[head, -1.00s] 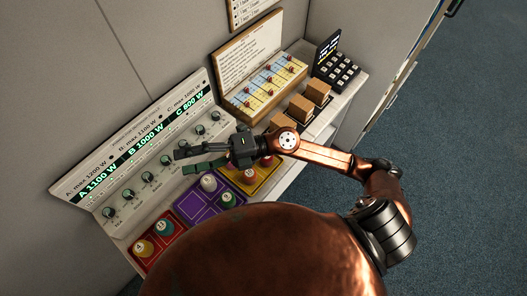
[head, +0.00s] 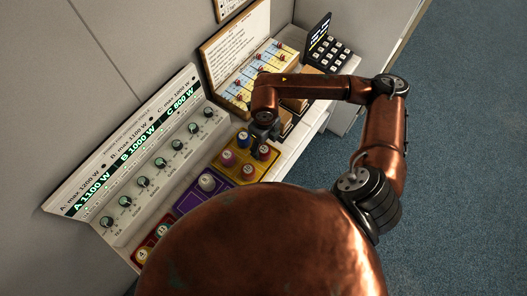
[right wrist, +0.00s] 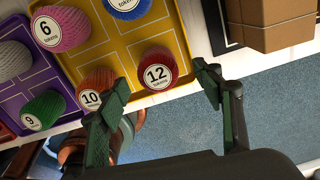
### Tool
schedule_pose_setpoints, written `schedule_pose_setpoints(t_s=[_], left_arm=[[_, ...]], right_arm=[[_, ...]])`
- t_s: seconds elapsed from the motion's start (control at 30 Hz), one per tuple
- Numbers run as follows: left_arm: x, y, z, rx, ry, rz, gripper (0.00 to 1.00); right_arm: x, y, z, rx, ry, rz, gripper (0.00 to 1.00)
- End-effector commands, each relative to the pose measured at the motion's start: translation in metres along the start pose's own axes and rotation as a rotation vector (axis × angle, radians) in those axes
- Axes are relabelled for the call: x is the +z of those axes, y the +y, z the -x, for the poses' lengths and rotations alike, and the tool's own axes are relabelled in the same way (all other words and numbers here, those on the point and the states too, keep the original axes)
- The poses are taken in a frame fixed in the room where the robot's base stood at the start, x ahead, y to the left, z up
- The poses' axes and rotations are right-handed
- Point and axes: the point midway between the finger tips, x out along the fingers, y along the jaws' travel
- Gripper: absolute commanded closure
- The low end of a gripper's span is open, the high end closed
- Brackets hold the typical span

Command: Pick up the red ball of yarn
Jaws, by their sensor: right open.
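The red ball of yarn (right wrist: 158,68), with a white label reading 12, sits in a corner of the yellow tray (right wrist: 182,38). It also shows, small, in the head view (head: 264,152), just below my right gripper (head: 265,130). In the right wrist view my right gripper (right wrist: 161,78) is open and empty, with one green fingertip on each side of the red ball in the picture. I cannot tell whether a finger touches it. My left gripper is not in view.
The yellow tray also holds an orange ball (right wrist: 95,86), a pink ball (right wrist: 62,28) and a blue ball (right wrist: 127,5). A purple tray (right wrist: 43,78) lies beside it. Brown boxes (head: 295,103) stand close by. A knob panel (head: 150,165) runs along the wall.

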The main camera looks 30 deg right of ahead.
Motion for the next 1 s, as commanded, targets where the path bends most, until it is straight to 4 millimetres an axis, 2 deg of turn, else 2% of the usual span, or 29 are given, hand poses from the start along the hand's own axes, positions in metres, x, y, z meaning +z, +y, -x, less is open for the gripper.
schedule_pose_setpoints(t_s=[0.23,0.57,1.0], left_arm=[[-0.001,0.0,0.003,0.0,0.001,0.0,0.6],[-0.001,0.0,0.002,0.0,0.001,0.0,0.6],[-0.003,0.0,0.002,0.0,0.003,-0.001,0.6]], right_arm=[[0.001,0.003,-0.035,0.004,0.003,0.002,0.4],[0.002,0.003,-0.042,0.003,0.001,0.005,0.4],[0.001,0.003,-0.041,0.003,0.001,0.005,0.71]])
